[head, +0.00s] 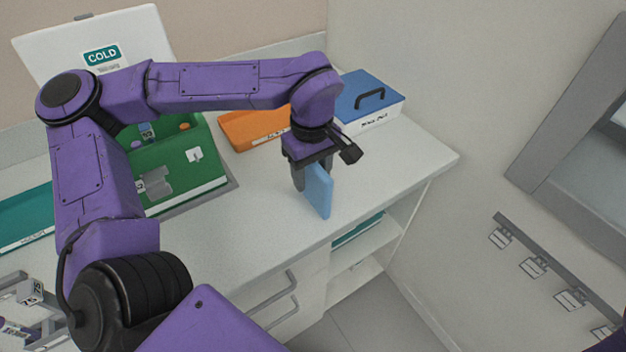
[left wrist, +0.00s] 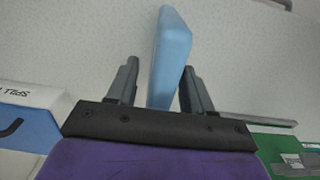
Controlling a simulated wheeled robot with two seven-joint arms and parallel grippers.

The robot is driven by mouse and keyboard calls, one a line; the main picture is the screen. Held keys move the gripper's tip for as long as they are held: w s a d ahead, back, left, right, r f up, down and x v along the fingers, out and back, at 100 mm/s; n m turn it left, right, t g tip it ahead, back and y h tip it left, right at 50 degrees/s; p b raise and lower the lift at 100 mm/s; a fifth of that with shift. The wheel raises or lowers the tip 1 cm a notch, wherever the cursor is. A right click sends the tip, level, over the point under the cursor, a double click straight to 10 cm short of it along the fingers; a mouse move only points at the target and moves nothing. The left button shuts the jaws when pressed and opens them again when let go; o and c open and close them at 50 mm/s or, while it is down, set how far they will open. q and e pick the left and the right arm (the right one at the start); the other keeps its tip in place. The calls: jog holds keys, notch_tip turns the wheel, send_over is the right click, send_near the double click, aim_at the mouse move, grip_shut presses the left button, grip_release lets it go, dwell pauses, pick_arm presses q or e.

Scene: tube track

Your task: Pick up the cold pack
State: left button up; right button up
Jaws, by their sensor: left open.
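The cold pack (head: 319,191) is a light blue slab standing on edge on the white counter, right of the middle in the head view. In the left wrist view the cold pack (left wrist: 168,60) rises between the two fingers. My left gripper (head: 308,185) is over it, pointing down, with a finger on either side. In the left wrist view the gripper (left wrist: 160,90) is open, with a gap showing between the pack and the left finger; the right finger is close to the pack. My right gripper is not in view.
A blue-lidded box (head: 368,101) with a black handle stands behind at the right. An orange tray (head: 240,131) lies behind the gripper. A green box (head: 205,168) with an open white lid marked COLD (head: 45,50) stands left. The counter's front edge is close to the pack.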

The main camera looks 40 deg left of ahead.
pick_arm(q)
grip_shut()
jog(key=shift+r, duration=0.1)
